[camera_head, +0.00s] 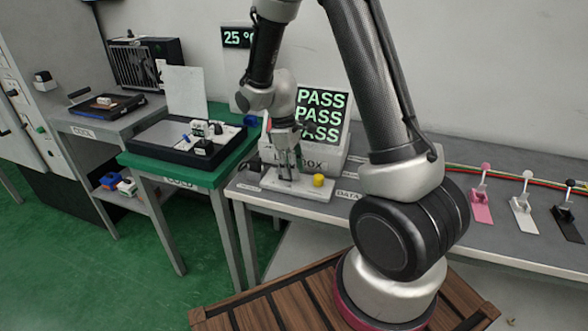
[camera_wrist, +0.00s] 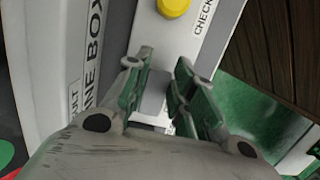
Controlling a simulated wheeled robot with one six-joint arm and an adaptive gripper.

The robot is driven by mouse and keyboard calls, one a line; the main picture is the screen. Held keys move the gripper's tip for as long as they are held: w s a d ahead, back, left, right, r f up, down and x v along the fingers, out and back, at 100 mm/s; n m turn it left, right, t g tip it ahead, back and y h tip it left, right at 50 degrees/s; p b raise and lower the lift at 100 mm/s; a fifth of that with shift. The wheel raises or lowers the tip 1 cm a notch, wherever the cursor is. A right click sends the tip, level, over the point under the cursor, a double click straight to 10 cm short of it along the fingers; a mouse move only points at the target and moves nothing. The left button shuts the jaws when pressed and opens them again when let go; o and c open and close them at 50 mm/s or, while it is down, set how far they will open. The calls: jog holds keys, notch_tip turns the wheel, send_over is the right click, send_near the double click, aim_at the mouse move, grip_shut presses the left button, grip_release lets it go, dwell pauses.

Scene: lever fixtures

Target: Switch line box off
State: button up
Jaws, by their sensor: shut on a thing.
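The line box (camera_head: 330,160) is a pale box on the grey bench, with a dark screen (camera_head: 320,115) reading PASS in green on several lines. Its side lettering, partly cut off, also shows in the wrist view (camera_wrist: 92,50). A white base plate (camera_head: 262,182) lies in front of it, with a yellow button (camera_head: 318,180) that also shows in the wrist view (camera_wrist: 173,6). My gripper (camera_head: 287,172) points down over this plate. Its fingers (camera_wrist: 165,75) are shut on a small grey part (camera_wrist: 155,95), apparently the box's lever, mostly hidden by the fingers.
Pink (camera_head: 482,205), white (camera_head: 523,213) and black (camera_head: 568,222) lever fixtures stand on the right of the bench. A green table (camera_head: 180,172) with a black tray (camera_head: 158,148) is to the left. A 25-degree display (camera_head: 236,38) hangs behind my arm.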

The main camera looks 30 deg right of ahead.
jog(key=shift+w+a+r+g+h, duration=0.15)
jog(key=shift+g+h, duration=0.4)
jog(key=shift+w+a+r+g+h, duration=0.1)
jog(key=shift+w+g+h, duration=0.05)
jog(key=shift+g+h, duration=0.4)
jog(key=o, duration=1)
jog(key=v, duration=1.2)
